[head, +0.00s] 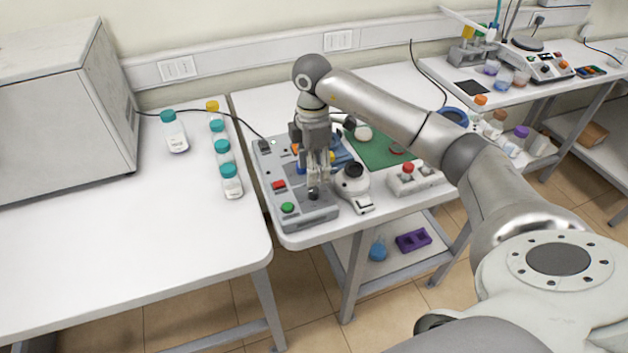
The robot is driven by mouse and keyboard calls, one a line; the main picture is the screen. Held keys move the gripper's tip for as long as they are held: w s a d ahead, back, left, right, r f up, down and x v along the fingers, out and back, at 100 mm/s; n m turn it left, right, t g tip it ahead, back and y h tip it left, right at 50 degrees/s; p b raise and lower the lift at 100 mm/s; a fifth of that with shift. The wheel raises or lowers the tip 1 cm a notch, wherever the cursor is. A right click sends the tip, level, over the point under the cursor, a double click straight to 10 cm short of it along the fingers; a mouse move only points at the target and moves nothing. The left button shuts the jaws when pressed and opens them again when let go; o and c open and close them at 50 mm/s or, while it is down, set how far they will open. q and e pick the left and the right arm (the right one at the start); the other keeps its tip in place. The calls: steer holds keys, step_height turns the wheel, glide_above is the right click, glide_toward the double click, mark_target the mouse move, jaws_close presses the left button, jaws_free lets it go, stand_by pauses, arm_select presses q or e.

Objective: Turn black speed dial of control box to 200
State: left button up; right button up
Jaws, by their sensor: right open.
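The grey control box (265,160) lies on the white table near its front left corner. It has a green button (288,208) and a red switch (279,185) on its top. A small black knob (313,194), which looks like the speed dial, sits at the box's front right. My right gripper (317,186) points down over the box, with its fingertips at or just above this knob. It is open, and I cannot tell whether the fingers touch the knob. The dial's scale is too small to read. My left gripper is not in view.
A white device with a black top (353,178) stands close right of the box. A white block with a red-capped item (408,171) is further right. Several teal-capped bottles (222,152) stand on the left table (120,250). A green mat (375,150) lies behind.

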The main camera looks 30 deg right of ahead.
mark_target(314, 188)
step_height(314, 188, up, 5)
steer(key=shift+w+r, duration=0.1)
steer(key=shift+r, duration=0.1)
stand_by(0.5)
